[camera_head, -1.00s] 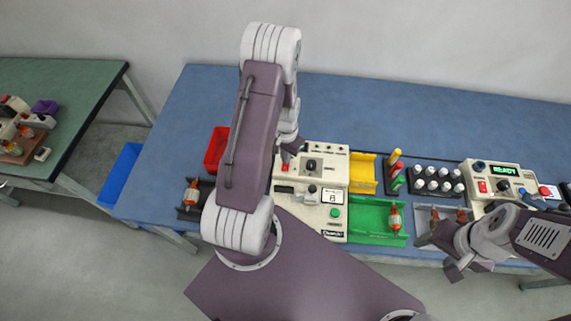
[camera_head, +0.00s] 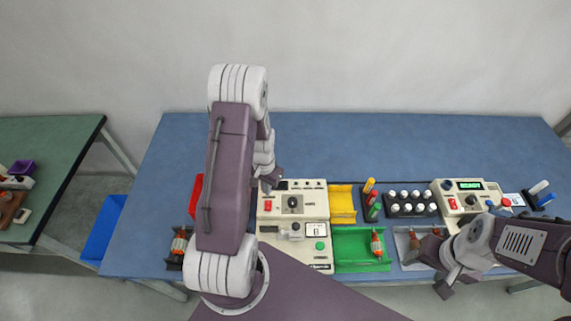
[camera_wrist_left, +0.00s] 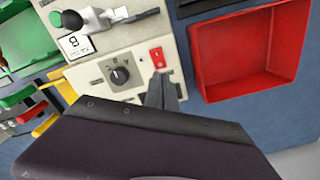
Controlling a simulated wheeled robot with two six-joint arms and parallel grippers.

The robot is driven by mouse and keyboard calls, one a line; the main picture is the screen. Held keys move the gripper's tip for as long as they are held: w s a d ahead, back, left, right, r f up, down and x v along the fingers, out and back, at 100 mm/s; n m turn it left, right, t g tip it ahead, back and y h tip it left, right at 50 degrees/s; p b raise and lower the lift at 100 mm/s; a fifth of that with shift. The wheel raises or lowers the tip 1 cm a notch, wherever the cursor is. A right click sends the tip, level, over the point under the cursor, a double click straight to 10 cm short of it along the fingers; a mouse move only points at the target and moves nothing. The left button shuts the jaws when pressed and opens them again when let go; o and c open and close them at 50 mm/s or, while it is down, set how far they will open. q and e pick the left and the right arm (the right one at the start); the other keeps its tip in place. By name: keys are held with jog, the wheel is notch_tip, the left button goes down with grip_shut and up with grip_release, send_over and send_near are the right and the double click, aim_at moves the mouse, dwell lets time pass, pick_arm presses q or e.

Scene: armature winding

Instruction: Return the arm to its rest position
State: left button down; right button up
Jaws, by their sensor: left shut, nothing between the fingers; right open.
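My left gripper (camera_head: 270,182) is shut and empty, above the back left part of the cream winding machine (camera_head: 318,200). In the left wrist view its closed fingertips (camera_wrist_left: 162,92) appear close to the machine's red rocker switch (camera_wrist_left: 156,58); I cannot tell whether they touch. The machine's black knob (camera_wrist_left: 120,75) is beside them. My left arm (camera_head: 226,170) stands folded in front of the left part of the bench and hides part of it. My right gripper (camera_head: 445,288) is open and empty near the front edge, by the grey tray (camera_head: 405,236).
The blue bench (camera_head: 390,145) is clear along the back. A red bin (camera_wrist_left: 250,50) lies beside the machine. Yellow (camera_head: 343,203) and green (camera_head: 350,242) trays, a rack of white-capped bottles (camera_head: 408,206) and a tester reading READY (camera_head: 465,197) stand right of it.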

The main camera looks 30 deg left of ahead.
pick_arm(q)
jog(key=w+d+r+m+t+b, duration=0.3)
jog(key=d+r+b, duration=0.35)
jog(key=d, duration=0.35)
jog(key=s+d+r+n+g, duration=0.1)
jog(key=s+d+n, duration=0.2)
jog(key=s, duration=0.8)
jog(key=shift+g, duration=0.4)
jog(key=shift+s+d, duration=0.1)
